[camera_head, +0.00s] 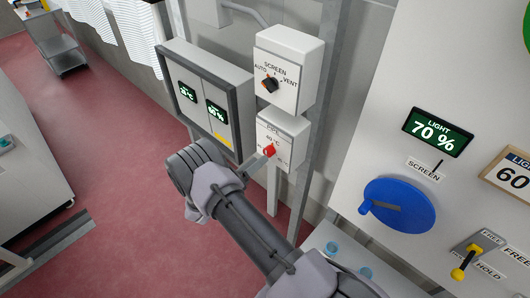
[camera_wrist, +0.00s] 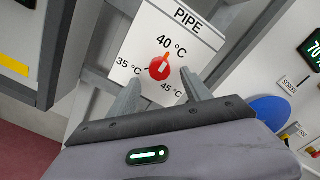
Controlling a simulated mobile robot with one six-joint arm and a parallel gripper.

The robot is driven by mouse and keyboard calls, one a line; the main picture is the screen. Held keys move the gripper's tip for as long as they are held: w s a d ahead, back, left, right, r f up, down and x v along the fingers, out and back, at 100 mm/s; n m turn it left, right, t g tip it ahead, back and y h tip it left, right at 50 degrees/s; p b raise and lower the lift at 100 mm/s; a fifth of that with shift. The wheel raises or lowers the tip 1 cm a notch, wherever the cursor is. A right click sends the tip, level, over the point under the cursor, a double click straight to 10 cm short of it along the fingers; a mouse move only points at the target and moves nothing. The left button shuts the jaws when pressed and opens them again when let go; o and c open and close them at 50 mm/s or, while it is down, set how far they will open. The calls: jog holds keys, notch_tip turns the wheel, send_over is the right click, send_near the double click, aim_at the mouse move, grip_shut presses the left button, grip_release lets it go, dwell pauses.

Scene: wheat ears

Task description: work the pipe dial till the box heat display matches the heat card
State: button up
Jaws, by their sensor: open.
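The pipe dial is a red knob (camera_head: 269,151) on a white PIPE box (camera_head: 294,129), marked 35, 40 and 45 °C. In the wrist view the knob (camera_wrist: 160,68) has its orange pointer up towards 40 °C. My gripper (camera_wrist: 158,84) is open, its fingers on either side of the knob's lower part; I cannot tell whether they touch it. In the head view my gripper (camera_head: 258,160) is just left of the knob. The box heat display (camera_head: 187,92) is the left screen on the grey box, reading in °C, its digits too small to be sure of. No heat card is recognisable.
A SCREEN switch box (camera_head: 290,62) is mounted just above the PIPE box. A second display (camera_head: 216,111) on the grey box shows a percentage. At right, a panel holds a LIGHT 70 % display (camera_head: 437,132), a blue dial (camera_head: 405,203), a LIGHT card (camera_head: 513,176) and a yellow lever (camera_head: 465,262).

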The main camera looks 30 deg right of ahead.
aim_at(269, 151)
jog(key=x, duration=0.5)
grip_shut()
